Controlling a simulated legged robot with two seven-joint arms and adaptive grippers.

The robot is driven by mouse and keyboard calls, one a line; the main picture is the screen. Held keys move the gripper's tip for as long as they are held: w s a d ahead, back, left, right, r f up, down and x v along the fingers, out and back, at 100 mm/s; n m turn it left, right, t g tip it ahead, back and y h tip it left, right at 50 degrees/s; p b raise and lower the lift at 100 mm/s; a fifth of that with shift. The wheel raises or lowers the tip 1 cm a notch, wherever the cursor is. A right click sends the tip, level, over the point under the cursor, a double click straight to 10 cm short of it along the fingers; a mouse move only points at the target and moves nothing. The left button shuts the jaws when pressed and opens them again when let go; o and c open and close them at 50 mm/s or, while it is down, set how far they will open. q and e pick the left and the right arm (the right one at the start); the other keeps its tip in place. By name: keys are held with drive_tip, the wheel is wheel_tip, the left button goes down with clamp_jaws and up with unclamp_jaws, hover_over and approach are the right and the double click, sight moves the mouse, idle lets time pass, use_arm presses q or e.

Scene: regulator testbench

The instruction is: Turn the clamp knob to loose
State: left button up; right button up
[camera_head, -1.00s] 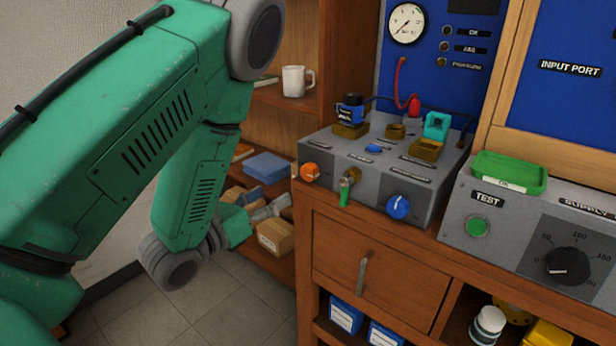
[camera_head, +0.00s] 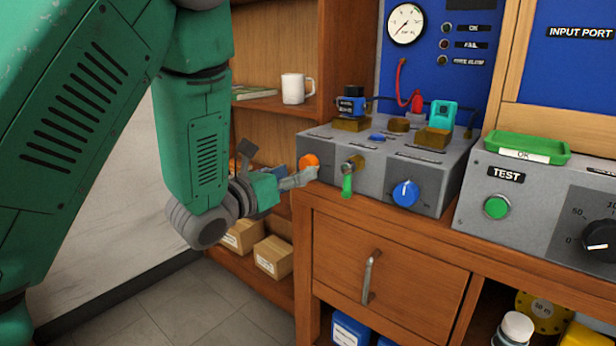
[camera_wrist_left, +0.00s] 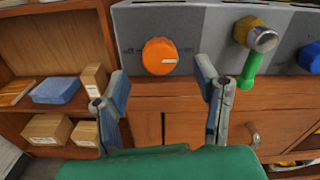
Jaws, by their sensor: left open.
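An orange knob (camera_head: 309,160) sits at the left end of the grey regulator box's front. In the left wrist view the orange knob (camera_wrist_left: 159,56) has a pale mark pointing right; lettering beside it is too small to read surely. A blue knob (camera_head: 405,193) with a white mark sits further right on the same face. I cannot tell from the labels which is the clamp knob. My left gripper (camera_head: 280,162) is open and empty, just left of and in front of the orange knob. In the wrist view its fingers are spread below the knob, apart from it.
A green lever (camera_head: 347,185) on a brass valve sticks out right of the orange knob. The wooden drawer (camera_head: 385,265) with a metal handle lies below. A test panel with a green button (camera_head: 496,207) stands right. Shelves with a white mug (camera_head: 294,88) and boxes are behind.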

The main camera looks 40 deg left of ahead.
sight(307, 167)
use_arm(q)
drive_tip(key=shift+w+d, duration=0.1)
drive_tip(key=shift+w, duration=2.05)
drive_tip(key=shift+c, duration=0.4)
drive_tip(key=c, duration=1.1)
drive_tip(key=shift+o, duration=0.2)
